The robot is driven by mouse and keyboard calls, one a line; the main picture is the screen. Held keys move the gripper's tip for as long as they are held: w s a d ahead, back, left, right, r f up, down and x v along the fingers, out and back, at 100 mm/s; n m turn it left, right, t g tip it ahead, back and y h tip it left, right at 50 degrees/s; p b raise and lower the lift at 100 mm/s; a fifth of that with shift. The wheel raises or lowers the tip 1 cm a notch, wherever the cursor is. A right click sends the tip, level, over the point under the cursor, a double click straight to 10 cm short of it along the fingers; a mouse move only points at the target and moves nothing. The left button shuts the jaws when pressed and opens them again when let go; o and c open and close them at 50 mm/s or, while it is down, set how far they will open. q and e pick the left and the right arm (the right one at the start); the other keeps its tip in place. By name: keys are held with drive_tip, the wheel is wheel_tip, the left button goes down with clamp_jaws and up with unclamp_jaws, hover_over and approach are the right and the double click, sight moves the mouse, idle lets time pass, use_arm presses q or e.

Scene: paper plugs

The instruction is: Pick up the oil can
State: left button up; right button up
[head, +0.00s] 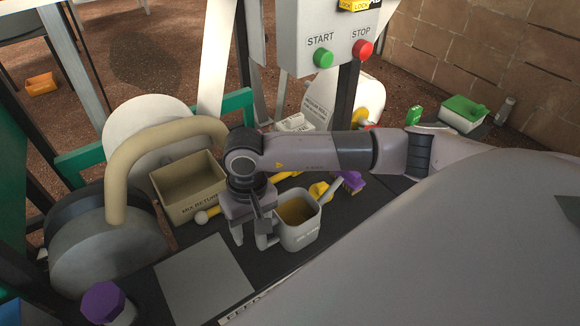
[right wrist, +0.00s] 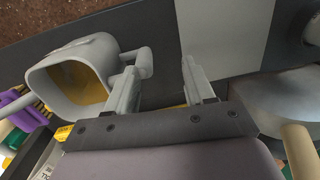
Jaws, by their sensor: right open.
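A grey can (head: 298,222) with a yellow inside stands on the dark bench in the head view; I take it for the oil can, though its label is too small to read. It also shows at the left of the right wrist view (right wrist: 75,80), with a side handle (right wrist: 146,62) towards my gripper. My right gripper (head: 250,236) is open, pointing down just left of the can. In the right wrist view the gripper (right wrist: 158,72) holds nothing, and the handle is close to its left finger; I cannot tell whether they touch. My left gripper is not in view.
A tan MIX RETURN bin (head: 187,190) stands behind my gripper. A grey plate (head: 205,280) lies in front. A grey drum with a beige pipe (head: 120,165) is at the left. A purple-topped item (head: 103,302) and a purple brush (head: 351,183) are nearby.

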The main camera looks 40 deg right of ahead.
sight(261, 239)
drive_tip(key=shift+w+d+f+n+h, duration=0.1)
drive_tip(key=shift+w+d+n+h, duration=0.3)
drive_tip(key=shift+d, duration=0.5)
drive_tip(key=f, duration=0.2)
drive_tip(key=f+b, duration=0.1)
drive_tip(key=f, duration=0.1)
drive_tip(key=f+b, duration=0.1)
drive_tip(key=f, duration=0.1)
drive_tip(key=shift+s+d+f, duration=0.1)
drive_tip(key=shift+s+f, duration=0.1)
drive_tip(key=shift+s, duration=0.15)
drive_tip(key=shift+f, duration=0.35)
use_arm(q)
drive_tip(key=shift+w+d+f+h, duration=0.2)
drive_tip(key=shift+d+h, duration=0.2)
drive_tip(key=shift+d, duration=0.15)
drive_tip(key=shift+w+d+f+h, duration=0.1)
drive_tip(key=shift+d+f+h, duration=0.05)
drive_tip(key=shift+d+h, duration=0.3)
use_arm(e)
drive_tip(key=shift+r, duration=0.1)
clamp_jaws()
